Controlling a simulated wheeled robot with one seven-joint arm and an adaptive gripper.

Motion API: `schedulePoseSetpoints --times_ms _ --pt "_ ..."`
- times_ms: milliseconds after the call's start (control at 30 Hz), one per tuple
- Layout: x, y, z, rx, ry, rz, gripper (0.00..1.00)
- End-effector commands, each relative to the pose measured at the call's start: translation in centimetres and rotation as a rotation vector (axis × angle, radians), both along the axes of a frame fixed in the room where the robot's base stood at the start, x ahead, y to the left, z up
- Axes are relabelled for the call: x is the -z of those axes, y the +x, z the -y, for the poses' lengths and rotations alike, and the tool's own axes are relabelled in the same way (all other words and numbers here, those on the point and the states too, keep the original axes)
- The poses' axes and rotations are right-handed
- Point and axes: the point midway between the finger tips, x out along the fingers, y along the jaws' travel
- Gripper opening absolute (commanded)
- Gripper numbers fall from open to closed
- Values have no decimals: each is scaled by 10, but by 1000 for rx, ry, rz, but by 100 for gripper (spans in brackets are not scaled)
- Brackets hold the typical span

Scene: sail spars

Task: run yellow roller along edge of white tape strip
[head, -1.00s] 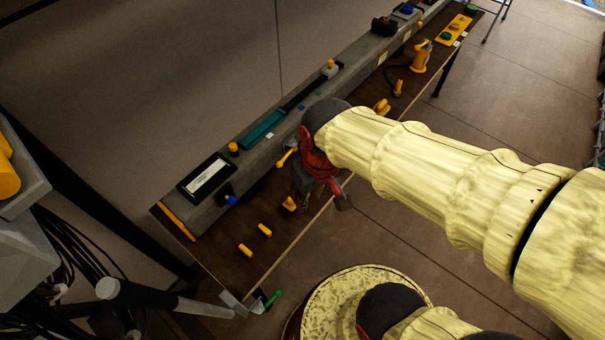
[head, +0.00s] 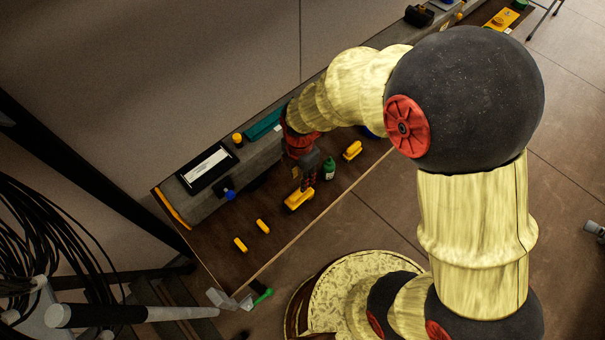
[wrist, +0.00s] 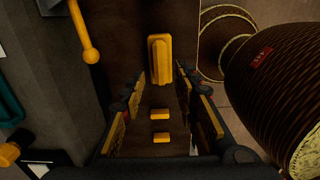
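My gripper (head: 308,178) points down over the brown bench top, and in the wrist view (wrist: 158,90) its fingers stand wide apart with nothing between the tips. A yellow block-shaped piece (head: 299,199) lies on the bench just below the fingers; it also shows ahead of the tips in the wrist view (wrist: 159,60). A yellow stick with a round end (wrist: 88,45) lies left of the fingers. I cannot tell which yellow piece is the roller. A white strip (head: 207,168), seemingly the tape, lies in a black frame on the grey ledge at the left.
Two small yellow blocks (head: 262,226) (head: 240,244) lie toward the bench's near left. A green bottle (head: 329,169) and another yellow piece (head: 352,150) stand right of my gripper. A blue-knobbed item (head: 230,194) and a yellow knob (head: 237,137) are near the frame.

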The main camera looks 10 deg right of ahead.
Motion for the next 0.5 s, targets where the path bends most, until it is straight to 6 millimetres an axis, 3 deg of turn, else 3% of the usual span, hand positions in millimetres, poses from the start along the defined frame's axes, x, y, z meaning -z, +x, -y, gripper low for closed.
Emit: schedulePoseSetpoints --times_ms 267,500 --pt "13 0 0 -15 -1 -1 31" --pt "42 0 0 -13 -1 -1 31"
